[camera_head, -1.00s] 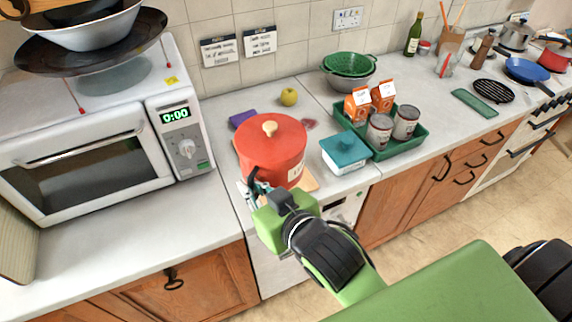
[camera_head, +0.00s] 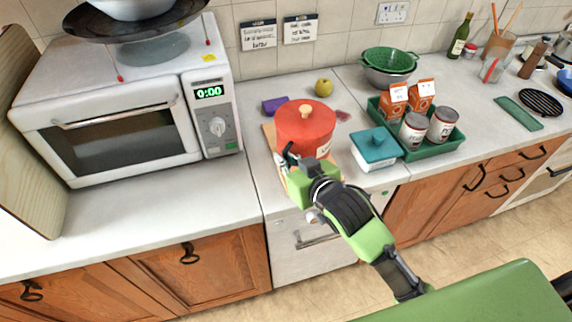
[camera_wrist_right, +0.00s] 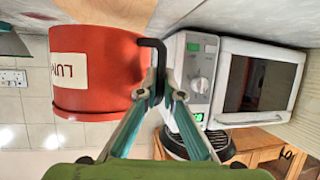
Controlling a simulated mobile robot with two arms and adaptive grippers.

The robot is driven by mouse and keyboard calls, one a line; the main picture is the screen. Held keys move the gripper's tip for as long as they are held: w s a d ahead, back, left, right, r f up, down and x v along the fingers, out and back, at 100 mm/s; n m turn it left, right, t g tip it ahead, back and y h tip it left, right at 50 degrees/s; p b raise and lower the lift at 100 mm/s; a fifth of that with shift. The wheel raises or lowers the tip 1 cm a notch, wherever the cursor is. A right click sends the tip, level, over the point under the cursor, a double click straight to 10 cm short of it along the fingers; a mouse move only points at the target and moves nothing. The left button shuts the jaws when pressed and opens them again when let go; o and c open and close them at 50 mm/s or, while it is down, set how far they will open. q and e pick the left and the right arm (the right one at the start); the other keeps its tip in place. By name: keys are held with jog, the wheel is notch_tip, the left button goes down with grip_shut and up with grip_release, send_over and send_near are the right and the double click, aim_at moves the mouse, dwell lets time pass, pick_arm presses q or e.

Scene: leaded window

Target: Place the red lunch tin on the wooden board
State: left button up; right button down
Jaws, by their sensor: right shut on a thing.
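The red lunch tin (camera_head: 305,132), with a pale knob on its lid and a cream label, is upright over the wooden board (camera_head: 269,132). Its base looks on or very close to the board; I cannot tell if they touch. The board's edge shows left of the tin. My right gripper (camera_head: 290,158) is at the tin's near side, shut on its black handle (camera_wrist_right: 152,43). In the right wrist view the tin (camera_wrist_right: 98,75) appears upside down, left of the fingers (camera_wrist_right: 156,85), with the board (camera_wrist_right: 110,12) by its base. My left gripper is out of view.
A teal-lidded box (camera_head: 375,148) stands close right of the tin, then a green tray (camera_head: 440,150) with cans and cartons. A purple item (camera_head: 275,106) and a yellow-green apple (camera_head: 323,87) lie behind. The microwave (camera_head: 120,110) stands to the left.

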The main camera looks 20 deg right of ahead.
jog(key=shift+w+d+f, duration=0.25)
jog(key=shift+w+f, duration=0.5)
notch_tip(320, 180, down, 2)
jog(key=shift+f, duration=0.6)
jog(key=c, duration=2.2)
grip_release()
jog(key=shift+f, duration=0.2)
jog(key=shift+s+r, duration=0.1)
jog(key=shift+r, duration=0.05)
